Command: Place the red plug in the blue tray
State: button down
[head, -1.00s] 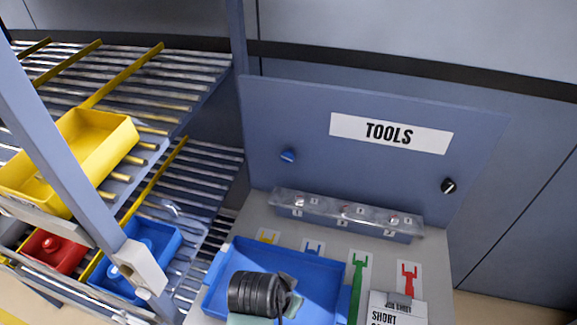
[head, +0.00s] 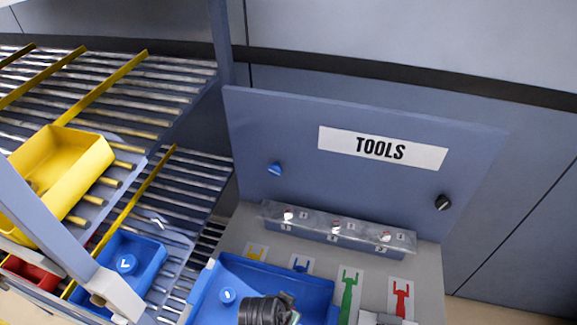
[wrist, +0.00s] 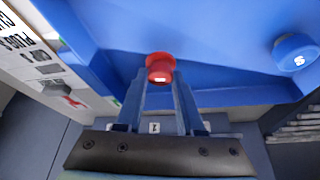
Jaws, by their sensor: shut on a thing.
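The red plug (wrist: 160,68) is between the tips of my gripper (wrist: 162,82) in the wrist view. My gripper is shut on it. The blue tray (wrist: 220,50) lies behind the plug in the wrist view. I cannot tell whether the plug touches the tray floor. In the head view the blue tray (head: 205,292) is on the workbench, with my dark wrist over its front part. My fingers and the red plug are hidden there. A blue round cap (wrist: 296,52) lies in the tray, also visible in the head view (head: 228,296).
A rack on the left holds a yellow bin (head: 75,165), a blue bin (head: 150,255) and a red bin (head: 30,275). Behind the tray, a clear-covered strip (head: 335,232) runs along the TOOLS panel (head: 300,110).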

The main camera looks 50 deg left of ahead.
jog(key=shift+f, duration=0.45)
jog(key=shift+f, duration=0.1)
jog(key=c, duration=0.5)
grip_release()
jog(key=v, duration=1.2)
jog(key=shift+b, duration=0.3)
